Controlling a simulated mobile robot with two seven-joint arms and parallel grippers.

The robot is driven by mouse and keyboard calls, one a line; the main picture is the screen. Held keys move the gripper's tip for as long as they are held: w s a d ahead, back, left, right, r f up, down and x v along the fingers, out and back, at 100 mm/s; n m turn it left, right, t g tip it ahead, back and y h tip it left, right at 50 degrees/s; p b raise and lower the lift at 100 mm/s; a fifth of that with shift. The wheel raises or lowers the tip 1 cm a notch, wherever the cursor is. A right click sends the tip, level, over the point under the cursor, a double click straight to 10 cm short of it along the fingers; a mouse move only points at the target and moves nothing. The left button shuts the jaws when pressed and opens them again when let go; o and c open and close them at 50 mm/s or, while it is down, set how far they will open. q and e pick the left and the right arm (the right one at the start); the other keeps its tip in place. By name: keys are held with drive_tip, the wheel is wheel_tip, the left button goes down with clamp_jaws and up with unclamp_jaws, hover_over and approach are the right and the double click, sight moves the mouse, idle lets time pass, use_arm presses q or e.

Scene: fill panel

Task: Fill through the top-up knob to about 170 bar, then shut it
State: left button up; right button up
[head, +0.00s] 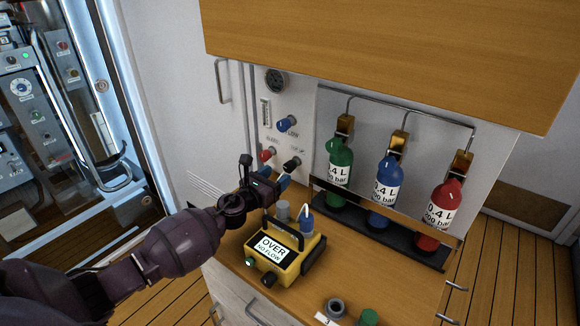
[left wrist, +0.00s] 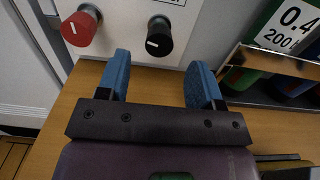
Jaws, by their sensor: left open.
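The fill panel (head: 300,120) carries a blue knob (head: 287,124), a red knob (head: 268,154) and a black knob (head: 292,164); their labels are too small to read surely, so I cannot confirm which is the top-up knob. A round dark gauge (head: 276,80) sits above; its reading is illegible. My left gripper (head: 277,180) is open and empty, just in front of and below the black knob. In the left wrist view, the black knob (left wrist: 159,38) lies ahead of the gap between the blue fingertips (left wrist: 158,75), apparently untouched. The red knob (left wrist: 80,26) is left of them.
A yellow meter (head: 290,262) on the wooden counter reads "OVER NO FLOW". Green (head: 339,168), blue (head: 386,190) and red (head: 436,215) bottles stand in a black rack at right, joined by a pipe. A wooden overhang (head: 400,50) is above.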

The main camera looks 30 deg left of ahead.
sight(287, 168)
use_arm(q)
drive_tip(key=shift+w+d+b, duration=0.15)
drive_tip(key=shift+w, duration=1)
drive_tip(key=shift+w+d+b, duration=0.2)
drive_tip(key=shift+w, duration=0.95)
drive_tip(key=shift+w+d+b, duration=0.15)
drive_tip(key=shift+w, duration=1)
drive_tip(key=c, duration=0.9)
drive_tip(key=n, duration=0.5)
drive_tip(key=shift+a+n, duration=0.1)
drive_tip(key=shift+n, duration=0.3)
drive_tip(key=o, duration=0.9)
drive_tip(key=s, duration=0.3)
drive_tip(key=s+a+p, duration=0.1)
drive_tip(key=s, duration=0.6)
drive_tip(key=shift+s+a+p, duration=0.25)
drive_tip(key=shift+s+p, duration=0.1)
